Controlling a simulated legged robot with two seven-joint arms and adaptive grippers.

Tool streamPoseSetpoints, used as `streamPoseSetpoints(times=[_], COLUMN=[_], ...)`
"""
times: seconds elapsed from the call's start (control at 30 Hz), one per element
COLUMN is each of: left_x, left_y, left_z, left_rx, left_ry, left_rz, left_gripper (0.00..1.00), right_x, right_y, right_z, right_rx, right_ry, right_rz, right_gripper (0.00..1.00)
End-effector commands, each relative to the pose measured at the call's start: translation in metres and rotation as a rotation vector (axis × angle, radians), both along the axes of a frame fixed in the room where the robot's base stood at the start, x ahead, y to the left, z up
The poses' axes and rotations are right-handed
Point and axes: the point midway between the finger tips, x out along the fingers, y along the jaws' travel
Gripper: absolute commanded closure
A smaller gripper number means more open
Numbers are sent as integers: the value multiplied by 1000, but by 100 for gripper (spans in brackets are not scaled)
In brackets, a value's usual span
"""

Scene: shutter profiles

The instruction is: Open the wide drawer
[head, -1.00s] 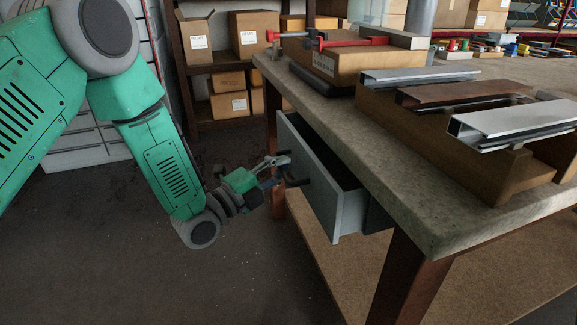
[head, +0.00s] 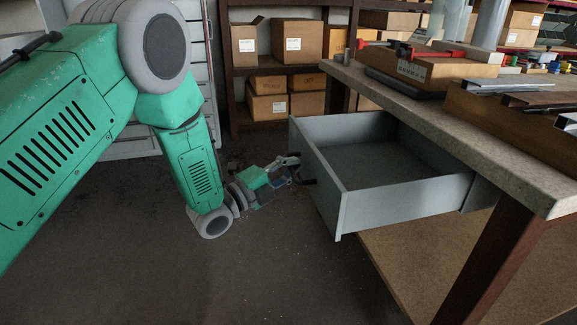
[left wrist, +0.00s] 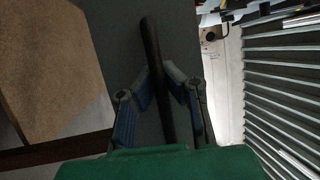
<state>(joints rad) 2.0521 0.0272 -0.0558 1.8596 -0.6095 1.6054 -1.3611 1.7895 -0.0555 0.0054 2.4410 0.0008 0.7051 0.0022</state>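The wide grey drawer (head: 405,200) stands far out from under the workbench, and its inside looks empty. Its black bar handle (left wrist: 152,45) crosses the left wrist view in front of the dark drawer front (left wrist: 112,35). My left gripper (head: 294,168) is at the outer face of the drawer front. In the left wrist view its blue-padded fingers (left wrist: 165,72) close in on both sides of the handle, with the tips against or very near it. My right gripper is not in view.
The workbench (head: 505,150) carries metal profiles (head: 500,86) and a box with red clamps (head: 425,65). Shelves with cardboard boxes (head: 297,40) stand behind. A bench leg (head: 490,265) is at the right. The floor (head: 270,275) before the drawer is clear.

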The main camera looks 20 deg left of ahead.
Motion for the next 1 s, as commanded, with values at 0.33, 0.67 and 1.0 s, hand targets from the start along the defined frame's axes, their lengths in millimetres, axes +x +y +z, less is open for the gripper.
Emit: streamPoseSetpoints(times=[0.33,0.67,1.0], left_x=[-3,-3,-32], left_y=[4,4,25], left_z=[-7,-3,-11], left_rx=[-3,-4,-5], left_ry=[15,5,9], left_rz=[-3,-2,1], left_gripper=[95,69,69], right_x=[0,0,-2], right_y=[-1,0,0], right_z=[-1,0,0], right_rx=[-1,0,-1], right_ry=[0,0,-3], right_rz=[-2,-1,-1], right_gripper=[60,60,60])
